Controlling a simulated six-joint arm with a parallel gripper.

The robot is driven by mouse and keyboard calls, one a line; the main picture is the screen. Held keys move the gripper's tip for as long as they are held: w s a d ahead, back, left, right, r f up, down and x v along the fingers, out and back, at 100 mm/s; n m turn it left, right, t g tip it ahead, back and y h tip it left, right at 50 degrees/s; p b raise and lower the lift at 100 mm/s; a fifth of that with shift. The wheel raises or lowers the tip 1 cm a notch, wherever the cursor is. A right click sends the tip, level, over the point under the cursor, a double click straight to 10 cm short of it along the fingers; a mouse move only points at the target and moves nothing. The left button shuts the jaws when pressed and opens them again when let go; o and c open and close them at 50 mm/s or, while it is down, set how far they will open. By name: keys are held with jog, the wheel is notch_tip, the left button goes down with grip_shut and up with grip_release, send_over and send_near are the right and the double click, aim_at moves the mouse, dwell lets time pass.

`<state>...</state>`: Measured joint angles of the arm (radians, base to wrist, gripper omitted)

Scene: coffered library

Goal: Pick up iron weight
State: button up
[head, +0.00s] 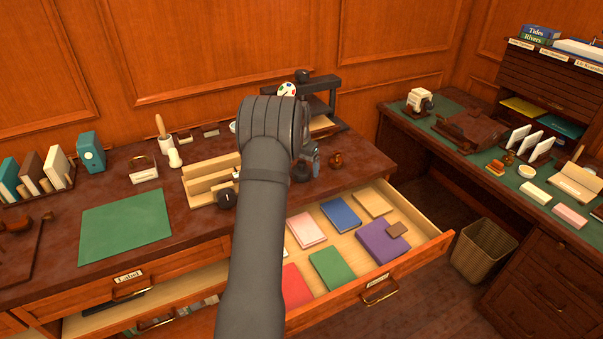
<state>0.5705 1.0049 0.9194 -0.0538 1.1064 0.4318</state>
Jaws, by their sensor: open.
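My arm rises up the middle of the head view, and its wrist covers part of the desk behind. My gripper (310,160) shows only in part beside the wrist, over the back of the desk; it is open, and its fingertips are mostly hidden. I cannot single out the iron weight with certainty. A small dark rounded object (227,199) stands at the front of the pale wooden organizer, just left of my arm, and may be it. Nothing is seen held in the gripper.
An open drawer (437,246) with coloured booklets sticks out at the desk front. A dark press-like stand (325,84) rises behind my wrist. A small brown object (336,160) lies right of the gripper. A green mat (126,222) lies at left. A wicker basket (482,252) stands right.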

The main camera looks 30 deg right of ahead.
jog(key=shift+d+f, duration=0.1)
jog(key=shift+f, duration=0.3)
jog(key=c, duration=1.7)
jog(key=shift+r, duration=0.1)
jog(key=shift+c, duration=0.3)
jog(key=shift+r, duration=0.1)
